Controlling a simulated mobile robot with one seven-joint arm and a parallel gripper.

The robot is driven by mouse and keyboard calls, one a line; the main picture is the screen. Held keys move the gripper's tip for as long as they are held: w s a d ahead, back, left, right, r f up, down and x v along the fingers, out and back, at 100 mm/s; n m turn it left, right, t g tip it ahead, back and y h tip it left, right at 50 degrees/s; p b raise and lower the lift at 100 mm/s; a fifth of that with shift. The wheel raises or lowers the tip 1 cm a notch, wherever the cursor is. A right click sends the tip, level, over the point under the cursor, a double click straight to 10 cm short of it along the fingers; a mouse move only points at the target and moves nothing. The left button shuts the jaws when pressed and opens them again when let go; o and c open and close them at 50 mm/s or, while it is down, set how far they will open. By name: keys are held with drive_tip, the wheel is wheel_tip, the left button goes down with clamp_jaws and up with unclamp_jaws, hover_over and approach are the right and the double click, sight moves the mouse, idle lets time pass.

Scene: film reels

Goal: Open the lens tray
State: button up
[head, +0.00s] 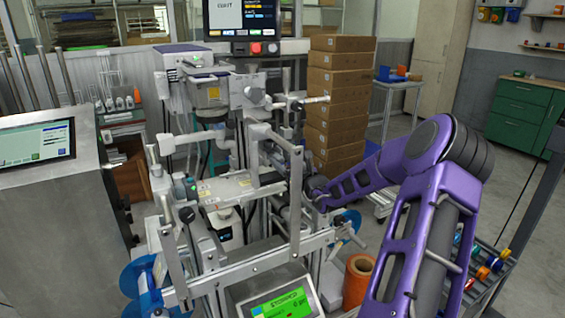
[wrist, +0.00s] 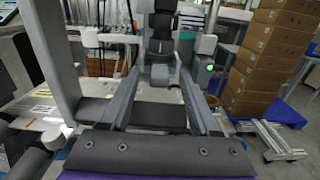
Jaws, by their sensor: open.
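I cannot pick out a lens tray for certain in either view. My gripper (wrist: 160,76) shows in the wrist view with its two grey fingers apart and nothing seen between them. Beyond the fingers is a dark grey part of the machine (wrist: 160,52). A dark flat strip (wrist: 150,116) crosses below and between the fingers; I cannot tell whether they touch it. In the head view my purple arm reaches in from the right to the grey machine (head: 225,190), and its end is at the machine's frame, where the fingers are hard to make out.
Metal bars of the machine frame stand close around my arm's end. Stacked cardboard boxes (head: 340,95) stand behind. An orange roll (head: 358,280) and a green-screened display (head: 280,303) are low in front. A green cabinet (head: 520,112) is at the right, with open floor before it.

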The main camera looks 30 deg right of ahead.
drive_tip(key=shift+w, duration=0.5)
clamp_jaws()
drive_tip(key=shift+s, duration=0.1)
idle(1.1)
